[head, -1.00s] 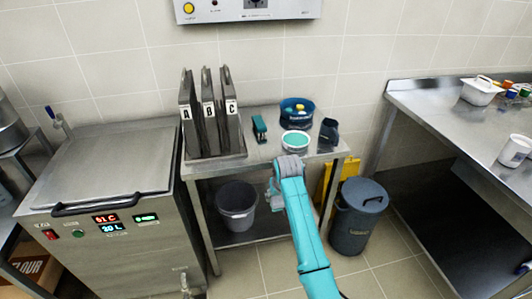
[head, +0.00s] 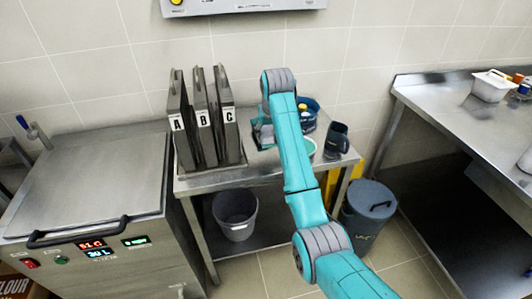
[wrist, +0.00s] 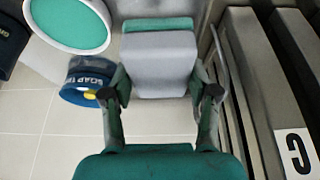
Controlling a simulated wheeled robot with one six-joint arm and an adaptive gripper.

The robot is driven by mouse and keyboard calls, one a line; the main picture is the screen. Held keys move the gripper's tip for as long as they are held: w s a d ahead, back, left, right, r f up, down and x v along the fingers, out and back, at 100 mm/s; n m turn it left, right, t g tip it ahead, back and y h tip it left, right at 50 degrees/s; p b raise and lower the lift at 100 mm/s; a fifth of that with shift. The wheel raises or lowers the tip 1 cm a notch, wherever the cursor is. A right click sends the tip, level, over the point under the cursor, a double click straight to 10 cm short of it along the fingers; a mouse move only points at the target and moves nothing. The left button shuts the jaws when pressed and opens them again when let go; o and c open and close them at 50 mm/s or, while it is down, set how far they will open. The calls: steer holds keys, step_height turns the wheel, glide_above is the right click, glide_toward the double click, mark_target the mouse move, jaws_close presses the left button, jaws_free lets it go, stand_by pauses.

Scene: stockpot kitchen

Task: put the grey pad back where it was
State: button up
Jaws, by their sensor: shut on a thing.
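The grey pad (wrist: 160,68) is a pale grey block in the wrist view, with a teal strip along its top edge. My gripper (wrist: 160,94) is shut on it, with one dark fingertip at each side. In the head view my gripper (head: 263,132) is over the small table, just right of the lettered holders. My own arm partly covers it there, and the pad cannot be made out clearly. I cannot tell whether the pad touches anything below it.
Upright grey holders marked A, B and C (head: 204,120) stand close on the left. Below are a grey bucket (head: 236,215) and a lidded bin (head: 370,212).

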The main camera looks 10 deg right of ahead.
step_height(320, 180, down, 9)
steer(key=shift+f, duration=0.15)
stand_by(0.4)
steer(key=shift+f, duration=0.1)
steer(key=o, duration=1.1)
steer(key=v, duration=1.2)
steer(key=shift+s, duration=0.1)
